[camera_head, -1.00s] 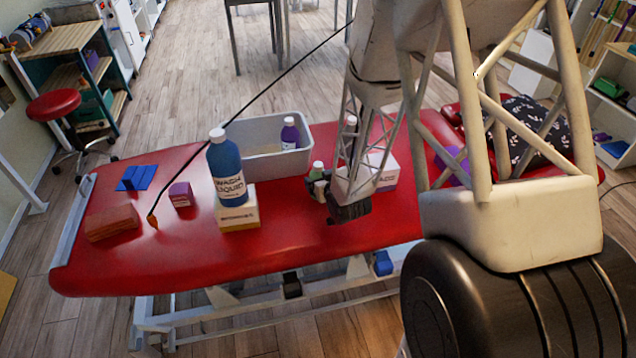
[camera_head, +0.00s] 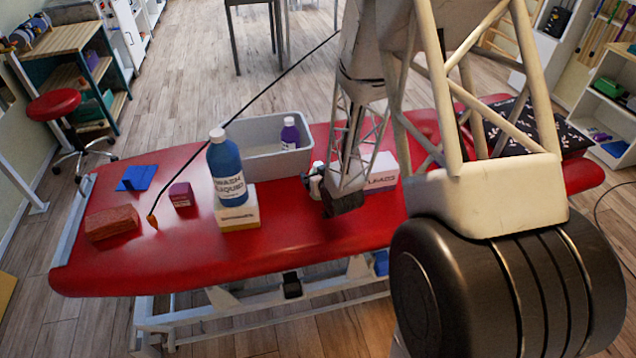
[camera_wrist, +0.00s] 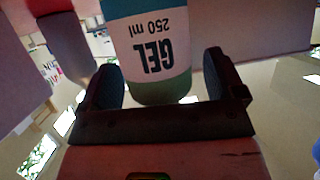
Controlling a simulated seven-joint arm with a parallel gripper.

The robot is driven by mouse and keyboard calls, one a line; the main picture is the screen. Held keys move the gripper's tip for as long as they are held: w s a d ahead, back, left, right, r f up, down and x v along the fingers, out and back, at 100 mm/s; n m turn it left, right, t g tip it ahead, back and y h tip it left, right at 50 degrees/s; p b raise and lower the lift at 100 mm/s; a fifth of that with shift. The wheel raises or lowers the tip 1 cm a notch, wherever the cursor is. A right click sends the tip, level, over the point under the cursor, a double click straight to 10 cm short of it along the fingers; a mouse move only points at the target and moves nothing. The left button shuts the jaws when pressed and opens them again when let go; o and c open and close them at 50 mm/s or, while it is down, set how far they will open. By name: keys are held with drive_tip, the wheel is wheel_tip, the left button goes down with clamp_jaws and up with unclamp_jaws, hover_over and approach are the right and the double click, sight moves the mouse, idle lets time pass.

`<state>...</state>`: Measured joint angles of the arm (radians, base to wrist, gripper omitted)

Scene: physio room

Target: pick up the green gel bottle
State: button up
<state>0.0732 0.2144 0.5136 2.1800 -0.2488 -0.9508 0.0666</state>
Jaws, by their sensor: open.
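The green gel bottle (camera_wrist: 158,50) shows upside down in the wrist view, with a white label reading GEL 250 ml and a green lower part. My gripper (camera_wrist: 161,80) is open, with one dark finger pad on each side of the bottle. The bottle stands between the pads, and I cannot tell whether either pad touches it. In the head view my gripper (camera_head: 314,183) is low over the red treatment table (camera_head: 285,235), and it hides most or all of the bottle there.
A white box (camera_head: 381,174) stands just right of my gripper. A grey bin (camera_head: 262,135) with a purple bottle (camera_head: 290,133) is behind. A blue wash bottle (camera_head: 226,170) on a yellow-white box (camera_head: 238,213) stands left. The table's front is clear.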

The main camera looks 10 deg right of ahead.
drive_tip(key=c, duration=1.2)
drive_tip(key=shift+r, duration=0.2)
wheel_tip(320, 180, up, 18)
drive_tip(key=shift+f, duration=0.2)
idle(0.9)
